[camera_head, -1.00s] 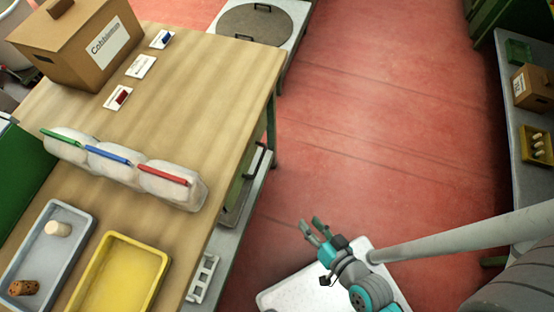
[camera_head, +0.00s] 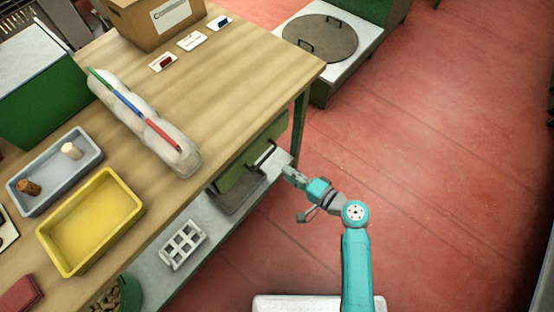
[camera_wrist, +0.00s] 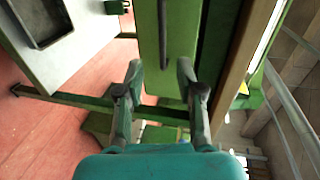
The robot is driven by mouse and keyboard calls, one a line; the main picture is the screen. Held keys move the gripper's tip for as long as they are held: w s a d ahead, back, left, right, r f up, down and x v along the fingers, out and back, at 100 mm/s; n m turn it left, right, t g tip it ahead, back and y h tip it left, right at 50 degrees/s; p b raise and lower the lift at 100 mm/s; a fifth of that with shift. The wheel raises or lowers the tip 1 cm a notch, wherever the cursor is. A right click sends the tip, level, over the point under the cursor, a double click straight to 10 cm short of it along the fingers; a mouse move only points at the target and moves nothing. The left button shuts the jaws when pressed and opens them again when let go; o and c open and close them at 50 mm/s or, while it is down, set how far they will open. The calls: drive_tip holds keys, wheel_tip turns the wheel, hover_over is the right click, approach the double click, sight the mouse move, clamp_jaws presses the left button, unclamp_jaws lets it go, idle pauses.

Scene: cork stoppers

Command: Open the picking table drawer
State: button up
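The wooden picking table (camera_head: 262,92) fills the left of the head view. Its green drawer front (camera_head: 240,172) shows under the tabletop edge, with a dark bar handle (camera_head: 263,156) on it. In the wrist view the green front (camera_wrist: 150,62) stands ahead, and its handle (camera_wrist: 163,35) runs up the picture. My gripper (camera_head: 287,172) is beside the drawer, just right of the handle. In the wrist view my gripper (camera_wrist: 161,72) is open and empty, its fingers apart and the handle ahead, between their lines. I cannot tell whether they touch the front.
A lower shelf (camera_head: 165,268) under the table holds a dark tray (camera_head: 238,196) and a white rack (camera_head: 183,245). A table leg (camera_head: 299,130) stands beyond my gripper. Trays and bags lie on the tabletop. The red floor to the right is clear.

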sight(266, 157)
drive_tip(key=x, duration=1.1)
drive_tip(key=shift+d, duration=0.1)
drive_tip(key=shift+r, duration=0.1)
clamp_jaws()
